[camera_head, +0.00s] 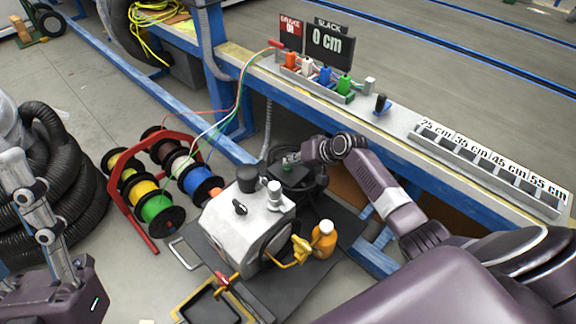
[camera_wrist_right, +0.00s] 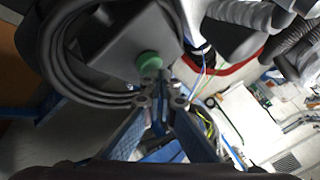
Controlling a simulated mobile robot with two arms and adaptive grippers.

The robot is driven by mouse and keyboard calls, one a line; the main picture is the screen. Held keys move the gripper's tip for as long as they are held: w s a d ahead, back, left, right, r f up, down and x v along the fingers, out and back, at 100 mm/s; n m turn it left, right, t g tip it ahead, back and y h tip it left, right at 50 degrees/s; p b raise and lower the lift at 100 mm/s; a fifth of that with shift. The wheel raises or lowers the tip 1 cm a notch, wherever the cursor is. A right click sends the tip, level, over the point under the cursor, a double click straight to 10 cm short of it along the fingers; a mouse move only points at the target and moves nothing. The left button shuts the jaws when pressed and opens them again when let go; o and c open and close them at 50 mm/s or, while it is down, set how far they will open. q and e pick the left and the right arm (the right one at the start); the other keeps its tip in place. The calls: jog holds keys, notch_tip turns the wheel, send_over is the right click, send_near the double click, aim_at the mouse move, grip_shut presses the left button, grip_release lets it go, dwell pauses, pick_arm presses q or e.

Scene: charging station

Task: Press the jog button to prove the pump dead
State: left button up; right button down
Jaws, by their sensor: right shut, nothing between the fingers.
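The green jog button (camera_wrist_right: 149,62) stands on a dark box (camera_wrist_right: 115,45) in the right wrist view, beside a coiled black cable. My right gripper (camera_wrist_right: 162,103) is shut and empty, its tips close in front of the button; I cannot tell whether they touch. In the head view my right gripper (camera_head: 291,159) is over the dark coil behind the pump, and the button is mostly hidden. The silver pump (camera_head: 235,222) with black cap stands on a dark mat. Part of my left arm (camera_head: 65,285) shows at the lower left; its jaw state is unclear.
The blue-framed bench (camera_head: 393,133) runs behind, with coloured connectors (camera_head: 325,75) and a "0 cm" display (camera_head: 330,43). A red rack of wire spools (camera_head: 160,180) stands left of the pump. An orange bottle (camera_head: 324,240) stands at the pump's right.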

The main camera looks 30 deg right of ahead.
aim_at(290, 167)
pick_arm(q)
jog(key=w+d+f+g+p, duration=0.1)
jog(key=w+f+g, duration=0.2)
jog(key=w, duration=0.2)
jog(key=shift+w+y, duration=0.15)
jog(key=shift+y, duration=0.25)
pick_arm(e)
jog(key=shift+r, duration=0.55)
